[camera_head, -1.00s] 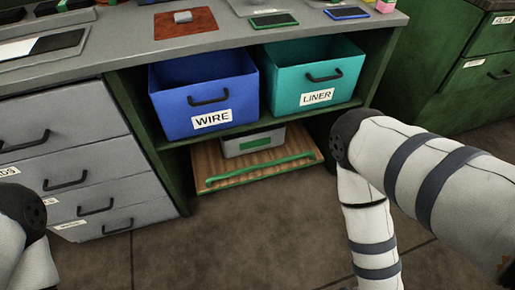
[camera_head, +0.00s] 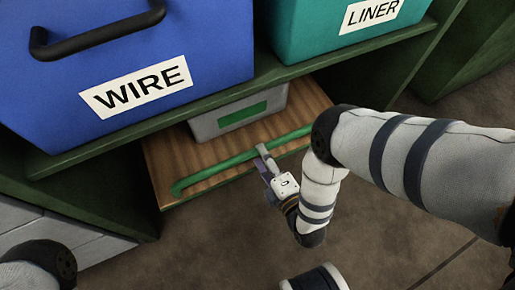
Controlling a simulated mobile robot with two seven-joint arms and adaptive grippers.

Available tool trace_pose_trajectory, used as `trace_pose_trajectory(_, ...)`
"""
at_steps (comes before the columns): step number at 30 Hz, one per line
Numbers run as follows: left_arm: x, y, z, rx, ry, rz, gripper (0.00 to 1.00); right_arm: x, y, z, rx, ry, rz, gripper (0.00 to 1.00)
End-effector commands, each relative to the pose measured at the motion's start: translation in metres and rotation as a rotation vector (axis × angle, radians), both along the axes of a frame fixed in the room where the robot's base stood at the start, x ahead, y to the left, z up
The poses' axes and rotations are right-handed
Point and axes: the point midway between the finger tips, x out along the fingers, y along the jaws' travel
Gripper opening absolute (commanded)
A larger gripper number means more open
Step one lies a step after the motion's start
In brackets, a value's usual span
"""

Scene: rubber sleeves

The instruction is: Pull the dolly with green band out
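The dolly (camera_head: 168,160) is a low wooden board under the shelf. A green band (camera_head: 213,168), like a bar, runs along its front. A grey box (camera_head: 207,127) with a green label stands on the board. My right gripper (camera_head: 263,157) is at the band, right of its middle, with a grey finger lying across it. The other finger is mostly hidden, so I cannot tell whether the gripper is closed around the band. My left gripper is out of view; only part of my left arm shows at the lower left.
A blue WIRE bin (camera_head: 205,45) and a teal LINER bin (camera_head: 300,35) stand on the green shelf (camera_head: 95,147) above. Grey drawers (camera_head: 50,232) are at the lower left. The brown floor in front of the board is mostly clear.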

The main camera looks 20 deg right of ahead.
Motion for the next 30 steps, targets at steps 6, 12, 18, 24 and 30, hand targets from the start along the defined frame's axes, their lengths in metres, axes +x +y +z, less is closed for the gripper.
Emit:
trace_pose_trajectory(6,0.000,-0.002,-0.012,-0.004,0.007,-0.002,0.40,0.029,0.001,-0.008,0.001,0.001,-0.001,0.40)
trace_pose_trajectory(12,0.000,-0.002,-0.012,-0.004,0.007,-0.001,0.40,0.033,0.001,-0.007,0.001,0.002,0.000,0.40)
trace_pose_trajectory(18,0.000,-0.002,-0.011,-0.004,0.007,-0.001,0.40,0.033,0.001,-0.007,0.001,0.002,0.000,0.15)
trace_pose_trajectory(24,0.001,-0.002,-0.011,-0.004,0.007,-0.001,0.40,0.032,0.001,-0.007,0.001,0.002,0.000,0.00)
trace_pose_trajectory(30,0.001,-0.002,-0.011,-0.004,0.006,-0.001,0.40,0.032,-0.002,-0.006,0.001,0.002,0.000,0.00)
